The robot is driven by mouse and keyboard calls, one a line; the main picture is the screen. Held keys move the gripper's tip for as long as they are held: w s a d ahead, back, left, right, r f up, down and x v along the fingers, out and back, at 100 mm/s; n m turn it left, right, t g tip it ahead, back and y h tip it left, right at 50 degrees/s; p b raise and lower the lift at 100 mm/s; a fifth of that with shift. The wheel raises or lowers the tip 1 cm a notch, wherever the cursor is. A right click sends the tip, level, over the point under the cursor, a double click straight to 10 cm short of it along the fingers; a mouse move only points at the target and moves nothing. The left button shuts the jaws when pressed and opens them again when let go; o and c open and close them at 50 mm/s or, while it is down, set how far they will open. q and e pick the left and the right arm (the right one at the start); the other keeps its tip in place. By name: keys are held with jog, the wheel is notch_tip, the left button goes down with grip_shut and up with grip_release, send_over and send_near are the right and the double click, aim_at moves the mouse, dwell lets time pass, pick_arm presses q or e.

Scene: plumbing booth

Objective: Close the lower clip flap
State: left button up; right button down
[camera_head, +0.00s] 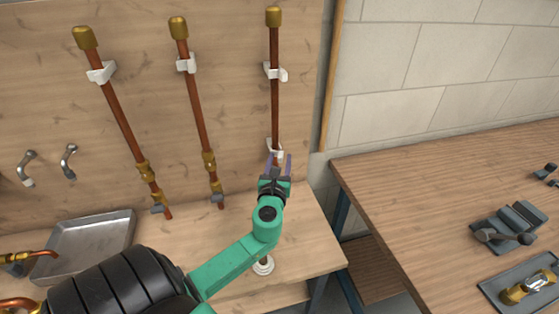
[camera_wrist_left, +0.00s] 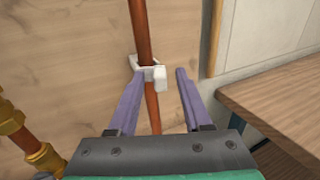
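The lower clip (camera_head: 275,149) is a white bracket on the wooden back panel, around the rightmost copper pipe (camera_head: 275,110). In the left wrist view the lower clip (camera_wrist_left: 149,74) shows a white block standing out at its right front; I cannot tell for certain whether the flap is latched. My left gripper (camera_head: 278,163) is just below and in front of the clip. In the left wrist view its two purple fingers (camera_wrist_left: 156,78) are spread apart, one on each side of the pipe and clip, with nothing held between them. My right gripper is not in view.
An upper white clip (camera_head: 276,73) holds the same pipe. Two more copper pipes (camera_head: 196,100) stand to the left. A metal tray (camera_head: 90,245) lies on the bench. A wooden table (camera_head: 430,190) with tools stands at right.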

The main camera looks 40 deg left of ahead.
pick_arm(q)
jog(key=c, duration=0.5)
grip_shut()
jog(key=shift+w+r+n+g+y, duration=0.15)
jog(key=shift+n+g+y, duration=0.15)
jog(key=shift+n+y, duration=0.15)
jog(key=shift+w+d+n+g+y+p, duration=0.15)
jog(key=shift+w+n+g+y+p, duration=0.25)
jog(key=shift+n+g+y, duration=0.3)
jog(key=n+g+y, duration=0.2)
jog(key=g+y, duration=0.1)
jog(key=shift+w, duration=0.35)
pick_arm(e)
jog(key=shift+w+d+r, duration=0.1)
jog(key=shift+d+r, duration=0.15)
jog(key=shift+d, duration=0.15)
pick_arm(q)
jog(key=o, duration=0.6)
grip_release()
